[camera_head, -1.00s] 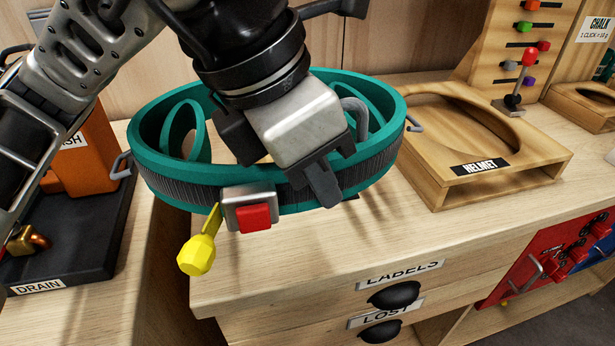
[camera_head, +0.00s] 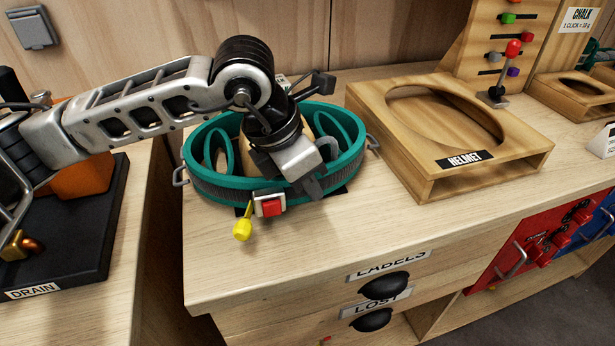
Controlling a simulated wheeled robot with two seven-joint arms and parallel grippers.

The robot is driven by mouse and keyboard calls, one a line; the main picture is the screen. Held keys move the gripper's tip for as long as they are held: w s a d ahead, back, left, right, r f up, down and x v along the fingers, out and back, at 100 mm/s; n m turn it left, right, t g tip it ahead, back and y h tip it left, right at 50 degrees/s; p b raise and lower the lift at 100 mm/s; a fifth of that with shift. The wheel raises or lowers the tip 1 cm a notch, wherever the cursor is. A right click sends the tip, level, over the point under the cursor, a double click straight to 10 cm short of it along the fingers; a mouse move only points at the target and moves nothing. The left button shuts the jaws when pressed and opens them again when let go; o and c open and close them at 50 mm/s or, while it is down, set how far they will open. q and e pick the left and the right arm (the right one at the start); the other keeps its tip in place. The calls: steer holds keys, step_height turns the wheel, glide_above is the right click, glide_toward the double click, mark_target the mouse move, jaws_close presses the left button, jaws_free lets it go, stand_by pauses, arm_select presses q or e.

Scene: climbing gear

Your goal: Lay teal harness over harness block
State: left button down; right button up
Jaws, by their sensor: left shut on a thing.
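The teal harness (camera_head: 347,165) is a ring-shaped belt with leg loops inside, a grey band, a red buckle at the front and a yellow tag hanging from it. It sits low over the wooden counter, left of the helmet stand. My left gripper (camera_head: 312,178) reaches down inside the ring and is shut on the harness at its front right side. A pale wooden block shows partly inside the ring, the harness block (camera_head: 262,163), with a dark base under it. The harness surrounds it; whether the harness rests on it is hidden. My right gripper is out of view.
The wooden helmet stand (camera_head: 408,160) is close on the right, with a peg board (camera_head: 500,45) behind it. A black drain tray (camera_head: 95,245) with an orange object lies left, across a gap. The counter's front is clear above the drawers.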

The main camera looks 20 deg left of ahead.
arm_select(q)
steer(key=shift+f+b, duration=0.35)
steer(key=shift+b, duration=0.05)
steer(key=c, duration=1.7)
jaws_free()
steer(key=shift+r, duration=0.1)
steer(key=shift+r+p, duration=0.25)
steer(key=shift+p, duration=0.2)
steer(key=v, duration=1.2)
steer(key=shift+b, duration=0.35)
steer(key=shift+f, duration=0.1)
